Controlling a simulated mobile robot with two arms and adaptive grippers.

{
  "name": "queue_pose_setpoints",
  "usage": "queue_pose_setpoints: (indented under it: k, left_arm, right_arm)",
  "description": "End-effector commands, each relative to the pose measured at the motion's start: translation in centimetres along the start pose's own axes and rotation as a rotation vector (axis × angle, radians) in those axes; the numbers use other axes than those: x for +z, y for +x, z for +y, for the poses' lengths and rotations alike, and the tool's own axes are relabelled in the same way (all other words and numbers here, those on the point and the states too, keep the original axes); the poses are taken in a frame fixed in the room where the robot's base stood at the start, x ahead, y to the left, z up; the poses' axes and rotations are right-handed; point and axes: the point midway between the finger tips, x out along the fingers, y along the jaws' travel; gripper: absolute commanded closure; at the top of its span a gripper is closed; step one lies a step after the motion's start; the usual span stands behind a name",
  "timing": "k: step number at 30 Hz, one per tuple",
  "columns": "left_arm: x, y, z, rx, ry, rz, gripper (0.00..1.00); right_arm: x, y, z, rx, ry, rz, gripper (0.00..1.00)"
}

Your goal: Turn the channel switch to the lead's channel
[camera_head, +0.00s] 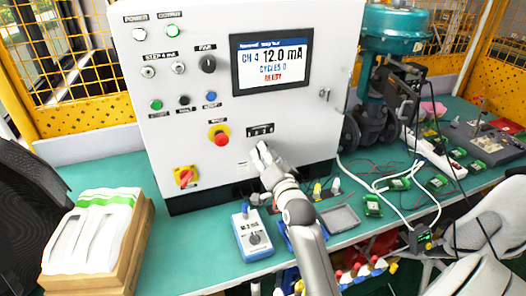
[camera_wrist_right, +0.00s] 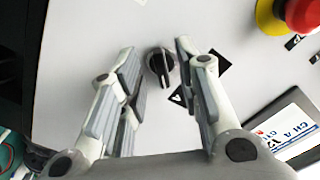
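The channel switch is a black round knob (camera_wrist_right: 158,62) with a light pointer mark, on the grey panel; in the head view my gripper hides it. My right gripper (camera_head: 262,150) is at the lower right of the cabinet front (camera_head: 200,95). In the wrist view its fingers (camera_wrist_right: 157,50) are spread apart, one on each side of the knob, with gaps visible. The screen (camera_head: 270,63) reads CH 4, 12.0 mA, with a red line below; part of it shows in the wrist view (camera_wrist_right: 290,128). I cannot tell which channel the lead is on. My left gripper is not in view.
A red emergency button (camera_head: 219,136) and a red-yellow rotary switch (camera_head: 184,177) sit left of my gripper. A blue handheld device (camera_head: 252,236) lies on the green bench below. A wooden box (camera_head: 138,240) stands left; a teal valve actuator (camera_head: 392,30) and cables are right.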

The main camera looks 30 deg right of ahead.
Motion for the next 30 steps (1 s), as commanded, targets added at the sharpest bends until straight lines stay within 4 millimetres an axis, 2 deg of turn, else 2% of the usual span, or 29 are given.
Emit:
queue_pose_setpoints:
  k: [2, 5, 15, 22, 30]
  left_arm:
    - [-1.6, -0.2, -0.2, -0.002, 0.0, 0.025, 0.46]
    - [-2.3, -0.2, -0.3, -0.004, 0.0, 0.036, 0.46]
    - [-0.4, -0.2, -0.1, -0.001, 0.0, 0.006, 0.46]
    - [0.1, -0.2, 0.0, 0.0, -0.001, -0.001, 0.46]
    - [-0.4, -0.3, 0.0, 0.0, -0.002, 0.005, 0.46]
  right_arm:
    - [-0.1, 0.8, -0.1, 0.0, 0.0, 0.0, 0.69]
    - [0.0, 1.4, -0.1, -0.001, 0.0, 0.001, 0.69]
    - [0.0, 1.6, 0.0, 0.0, -0.001, 0.0, 0.69]
    - [0.0, 1.6, 0.0, 0.0, -0.001, -0.001, 0.98]
    - [0.0, 1.6, 0.0, 0.0, -0.006, -0.001, 1.0]
